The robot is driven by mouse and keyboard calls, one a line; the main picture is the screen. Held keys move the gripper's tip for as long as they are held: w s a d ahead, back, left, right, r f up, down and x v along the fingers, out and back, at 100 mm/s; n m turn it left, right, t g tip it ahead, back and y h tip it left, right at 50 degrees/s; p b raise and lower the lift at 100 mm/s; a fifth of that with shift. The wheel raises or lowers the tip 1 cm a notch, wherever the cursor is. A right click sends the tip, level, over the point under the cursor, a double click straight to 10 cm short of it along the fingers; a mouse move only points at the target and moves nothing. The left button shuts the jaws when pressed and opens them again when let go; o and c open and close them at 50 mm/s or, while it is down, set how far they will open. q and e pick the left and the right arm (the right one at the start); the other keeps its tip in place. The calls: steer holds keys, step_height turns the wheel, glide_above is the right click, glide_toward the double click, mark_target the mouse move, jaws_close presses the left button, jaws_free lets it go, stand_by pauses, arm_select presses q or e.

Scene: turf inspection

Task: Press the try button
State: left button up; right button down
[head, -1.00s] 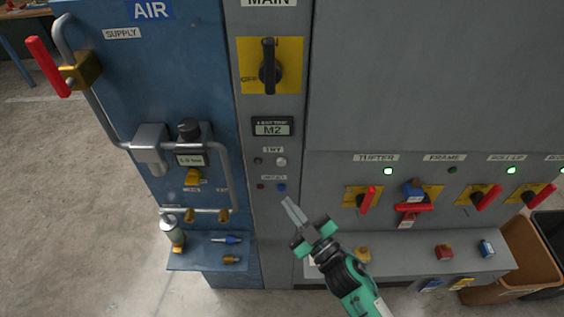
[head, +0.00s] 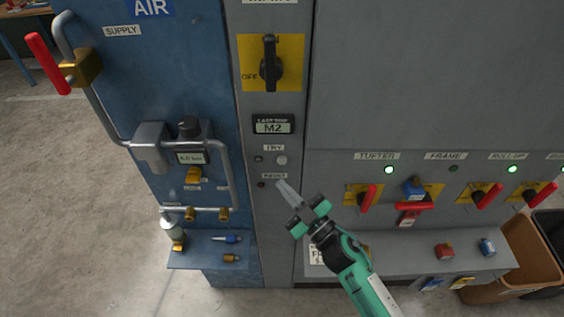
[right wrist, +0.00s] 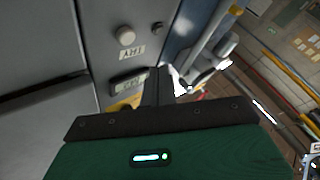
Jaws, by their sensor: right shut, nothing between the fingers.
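The try button (head: 281,160) is a round pale button on the grey column, under a small TRY label (head: 273,147). It also shows in the right wrist view (right wrist: 126,36), near the upside-down TRY label. My right gripper (head: 279,184) is shut and empty. In the head view its tips are just below the try button, over the spot beside the RESET label (head: 274,176). The blue button there is hidden behind the fingers. I cannot tell whether the fingertips touch the panel. My left gripper is not in view.
A display reading M2 (head: 273,124) and a black rotary switch on a yellow plate (head: 270,62) are above the button. A blue air panel (head: 120,60) with pipes stands to the left. Red-handled switches (head: 367,197) and a shelf (head: 400,262) are to the right.

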mark_target(282, 161)
steer(key=shift+w, duration=2.1)
stand_by(0.4)
steer(key=shift+w, duration=0.45)
steer(key=shift+w, duration=0.4)
stand_by(0.6)
steer(key=shift+s, duration=0.9)
steer(key=shift+p, duration=0.3)
